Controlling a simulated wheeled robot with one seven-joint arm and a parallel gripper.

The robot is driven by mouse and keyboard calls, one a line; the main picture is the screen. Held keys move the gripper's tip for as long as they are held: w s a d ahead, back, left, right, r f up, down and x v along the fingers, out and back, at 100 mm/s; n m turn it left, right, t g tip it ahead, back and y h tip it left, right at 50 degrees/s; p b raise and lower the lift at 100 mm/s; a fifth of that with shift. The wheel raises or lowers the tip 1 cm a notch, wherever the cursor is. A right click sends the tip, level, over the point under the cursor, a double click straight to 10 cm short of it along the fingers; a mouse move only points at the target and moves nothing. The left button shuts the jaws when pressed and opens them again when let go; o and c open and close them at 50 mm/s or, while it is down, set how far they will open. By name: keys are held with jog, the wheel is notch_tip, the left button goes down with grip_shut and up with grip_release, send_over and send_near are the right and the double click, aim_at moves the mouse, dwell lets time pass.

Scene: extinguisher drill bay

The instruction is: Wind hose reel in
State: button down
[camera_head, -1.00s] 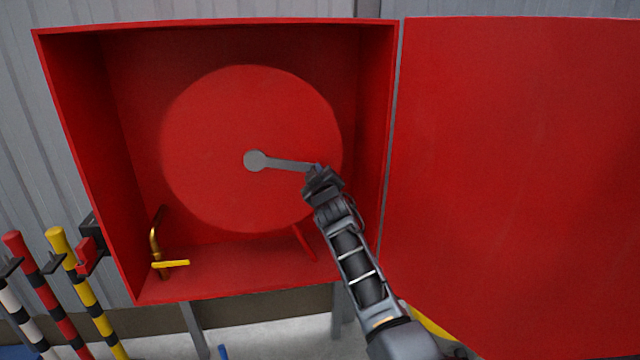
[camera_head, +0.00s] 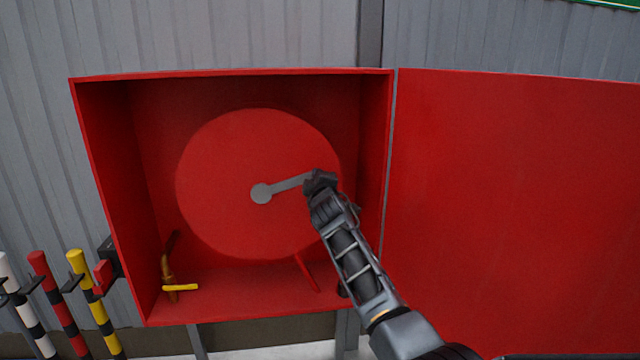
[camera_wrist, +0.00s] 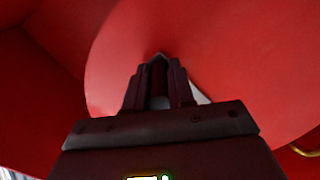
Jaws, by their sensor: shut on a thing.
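The hose reel (camera_head: 235,160) is a large round red disc inside an open red cabinet (camera_head: 105,150). A grey crank arm (camera_head: 287,186) runs from the hub (camera_head: 261,194) at its centre, pointing right and slightly up. My gripper (camera_head: 318,178) is at the outer end of the crank and is shut on the crank's handle, which its fingers mostly hide. In the wrist view my gripper (camera_wrist: 159,75) reaches toward the red disc, with a pale bit of the crank showing beside the fingers.
The red cabinet door (camera_head: 510,200) stands open at the right, close to my arm. A brass valve with a yellow lever (camera_head: 181,288) sits at the cabinet's lower left. Several striped posts (camera_head: 95,305) stand left of the cabinet.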

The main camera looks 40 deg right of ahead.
dwell(0.3)
jog(key=c, duration=1)
grip_release()
jog(key=shift+o, duration=0.2)
jog(key=shift+s+a, duration=0.1)
jog(key=v, duration=0.7)
jog(key=shift+s+a, duration=0.2)
jog(key=shift+s, duration=0.05)
